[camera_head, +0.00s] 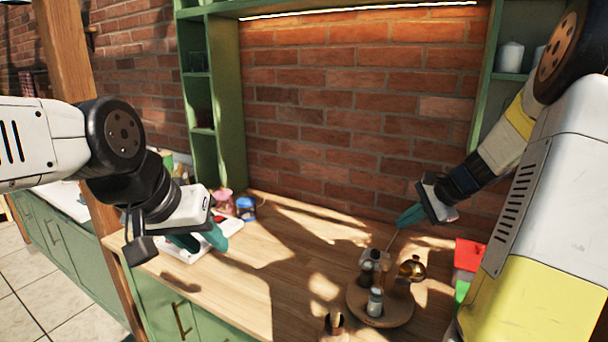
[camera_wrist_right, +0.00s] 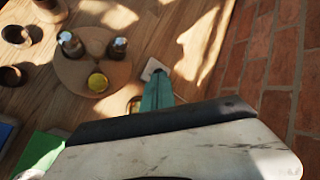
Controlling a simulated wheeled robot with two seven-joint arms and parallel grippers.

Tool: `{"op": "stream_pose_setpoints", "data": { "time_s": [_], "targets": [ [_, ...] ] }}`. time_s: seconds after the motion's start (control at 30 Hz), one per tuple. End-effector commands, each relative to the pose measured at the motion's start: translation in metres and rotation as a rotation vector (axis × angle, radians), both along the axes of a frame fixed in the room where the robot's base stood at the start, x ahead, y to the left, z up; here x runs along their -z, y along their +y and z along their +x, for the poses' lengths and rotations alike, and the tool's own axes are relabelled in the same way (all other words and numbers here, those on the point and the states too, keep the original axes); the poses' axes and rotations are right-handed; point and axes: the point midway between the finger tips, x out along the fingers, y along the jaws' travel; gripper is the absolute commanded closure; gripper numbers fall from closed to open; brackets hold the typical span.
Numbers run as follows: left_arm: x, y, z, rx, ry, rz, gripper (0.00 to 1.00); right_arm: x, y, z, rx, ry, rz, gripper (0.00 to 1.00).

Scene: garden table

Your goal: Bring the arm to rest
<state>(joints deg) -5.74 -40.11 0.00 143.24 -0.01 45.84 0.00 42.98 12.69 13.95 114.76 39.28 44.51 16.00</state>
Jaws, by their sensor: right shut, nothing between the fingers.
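My right gripper (camera_head: 408,217) has teal fingers and hangs in the air over the back right of the wooden table, near the brick wall. Its fingers are together with nothing between them; they also show in the right wrist view (camera_wrist_right: 157,92). My left gripper (camera_head: 205,239) has teal fingers and is at the left end of the table, above or beside a white tray-like item (camera_head: 190,252). The angle and the wrist hide whether the left fingers are apart.
A red box (camera_head: 468,254) and a green item stand at the right. Jars (camera_head: 245,208) stand at the back left. The table's middle is clear.

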Motion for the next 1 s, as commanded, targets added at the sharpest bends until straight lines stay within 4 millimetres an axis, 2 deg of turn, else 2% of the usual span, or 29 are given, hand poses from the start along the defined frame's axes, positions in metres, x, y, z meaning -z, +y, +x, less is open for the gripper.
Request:
{"op": "stream_pose_setpoints", "data": {
  "time_s": [0.03,0.2,0.4,0.53,0.7,0.83,1.0],
  "targets": [
    [0.000,0.000,0.000,0.000,0.000,0.000,0.64,-0.020,0.027,-0.012,-0.100,-0.027,-0.079,1.00],
    [0.000,0.000,0.000,0.000,0.000,0.000,0.64,-0.064,0.090,-0.068,-0.409,-0.116,-0.329,1.00],
    [0.000,0.000,0.000,0.000,0.000,0.000,0.64,-0.097,0.134,-0.144,-0.732,-0.260,-0.597,1.00],
    [0.000,0.000,0.000,0.000,0.000,0.000,0.64,-0.107,0.147,-0.185,-0.896,-0.358,-0.738,1.00],
    [0.000,0.000,0.000,0.000,0.000,0.000,0.64,-0.109,0.151,-0.216,-1.022,-0.447,-0.849,1.00],
    [0.000,0.000,0.000,0.000,0.000,0.000,0.64,-0.108,0.151,-0.224,-1.057,-0.471,-0.881,1.00],
    [0.000,0.000,0.000,0.000,0.000,0.000,0.64,-0.108,0.151,-0.224,-1.058,-0.472,-0.882,1.00]
  ]
}}
